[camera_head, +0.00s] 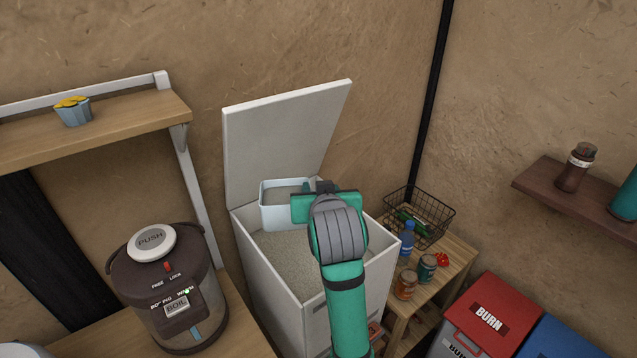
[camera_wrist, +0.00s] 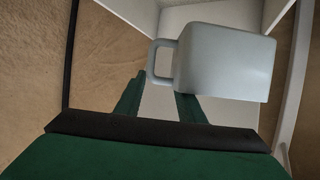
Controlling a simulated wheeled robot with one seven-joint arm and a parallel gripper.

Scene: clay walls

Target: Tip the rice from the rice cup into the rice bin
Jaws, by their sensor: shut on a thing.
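The rice bin (camera_head: 270,290) is a tall white box with its lid (camera_head: 285,135) raised against the wall. Rice (camera_head: 285,252) lies inside it. The rice cup (camera_head: 283,213) is pale blue and squarish, and sits over the bin's opening near the back left. In the head view it looks about upright, with greyish contents just showing inside its rim. My gripper (camera_head: 318,200) is at the cup's right side. In the wrist view the cup (camera_wrist: 225,62) shows its side and handle, and my gripper (camera_wrist: 157,100) has its fingers at the handle. The fingertips are partly hidden.
A brown water boiler (camera_head: 172,290) stands left of the bin. A small wooden stand (camera_head: 445,275) with jars, a bottle and a wire basket (camera_head: 420,213) is on the right. A wall shelf (camera_head: 120,122) holds a blue cup. A red BURN bin (camera_head: 488,318) is at lower right.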

